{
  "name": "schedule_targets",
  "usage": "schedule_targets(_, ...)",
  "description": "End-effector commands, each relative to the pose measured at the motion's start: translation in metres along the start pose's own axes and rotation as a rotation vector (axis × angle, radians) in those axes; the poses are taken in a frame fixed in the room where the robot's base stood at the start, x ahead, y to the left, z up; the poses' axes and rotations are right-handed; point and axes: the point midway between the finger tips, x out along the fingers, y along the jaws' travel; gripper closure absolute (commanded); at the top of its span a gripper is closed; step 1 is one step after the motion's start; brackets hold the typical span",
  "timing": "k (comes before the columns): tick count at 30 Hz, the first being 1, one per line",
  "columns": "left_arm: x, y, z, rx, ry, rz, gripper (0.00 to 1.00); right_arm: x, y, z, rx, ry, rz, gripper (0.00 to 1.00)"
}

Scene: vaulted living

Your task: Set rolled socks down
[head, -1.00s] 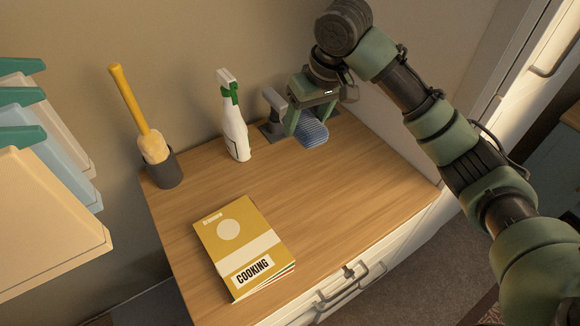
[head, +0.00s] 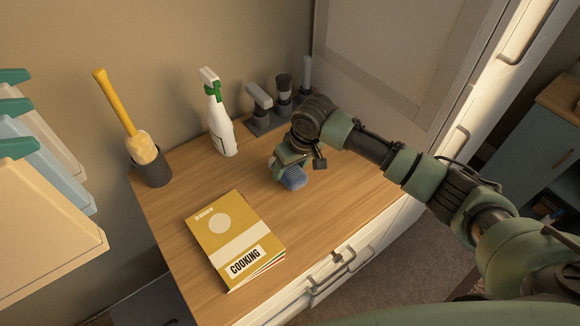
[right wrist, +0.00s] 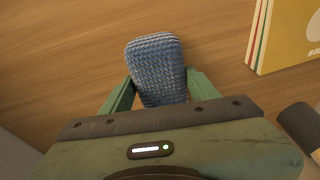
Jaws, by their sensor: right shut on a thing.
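The rolled socks (head: 293,178) are a small blue knitted bundle at the right gripper over the wooden top. My right gripper (head: 284,170) is shut on them, low over the surface to the right of the cookbook. In the right wrist view the socks (right wrist: 157,68) sit between the two green fingers of the gripper (right wrist: 158,92), with wood behind them. I cannot tell whether the socks touch the wood. My left gripper is not in view.
The wooden top (head: 190,178) holds a yellow cookbook (head: 235,238), a white spray bottle (head: 219,125) and a dark holder (head: 152,170) with a yellow-handled brush. Grey fixtures (head: 260,112) stand at the back. Wood is clear around the gripper. Hanging clothes (head: 40,215) are at left.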

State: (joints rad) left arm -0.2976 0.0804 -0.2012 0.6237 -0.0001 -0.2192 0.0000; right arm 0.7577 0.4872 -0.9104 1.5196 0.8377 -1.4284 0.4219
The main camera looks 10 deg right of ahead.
Motion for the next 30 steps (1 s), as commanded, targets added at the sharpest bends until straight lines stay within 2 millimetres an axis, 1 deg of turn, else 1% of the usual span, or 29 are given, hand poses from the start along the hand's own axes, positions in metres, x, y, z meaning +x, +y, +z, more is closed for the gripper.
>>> schedule_targets(3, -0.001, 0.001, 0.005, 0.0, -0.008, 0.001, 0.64, 0.004, 0.001, 0.001, 0.0, 0.0, 0.0, 0.81)
schedule_targets(11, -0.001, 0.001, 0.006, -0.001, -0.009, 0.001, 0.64, 0.005, 0.001, 0.001, 0.0, 0.0, 0.0, 0.81)
schedule_targets(12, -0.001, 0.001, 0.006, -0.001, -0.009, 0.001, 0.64, 0.005, 0.001, 0.001, 0.0, 0.0, 0.0, 0.29)
schedule_targets(13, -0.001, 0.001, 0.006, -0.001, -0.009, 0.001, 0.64, 0.005, 0.001, 0.001, 0.0, 0.0, 0.0, 0.21)
schedule_targets(14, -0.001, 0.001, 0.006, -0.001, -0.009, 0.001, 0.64, 0.005, 0.001, 0.001, 0.0, 0.0, 0.0, 0.17)
schedule_targets(22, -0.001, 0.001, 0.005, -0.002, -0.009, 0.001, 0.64, 0.005, 0.001, 0.001, 0.0, 0.0, 0.001, 0.17)
schedule_targets(25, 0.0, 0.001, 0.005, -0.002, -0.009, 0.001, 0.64, 0.002, 0.001, 0.001, 0.0, 0.001, 0.001, 0.17)
schedule_targets(28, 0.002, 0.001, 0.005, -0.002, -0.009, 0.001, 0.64, -0.009, 0.001, 0.0, -0.001, 0.003, 0.001, 0.17)
schedule_targets(30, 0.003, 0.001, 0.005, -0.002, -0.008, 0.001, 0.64, -0.021, 0.001, 0.0, -0.001, 0.005, 0.001, 0.17)
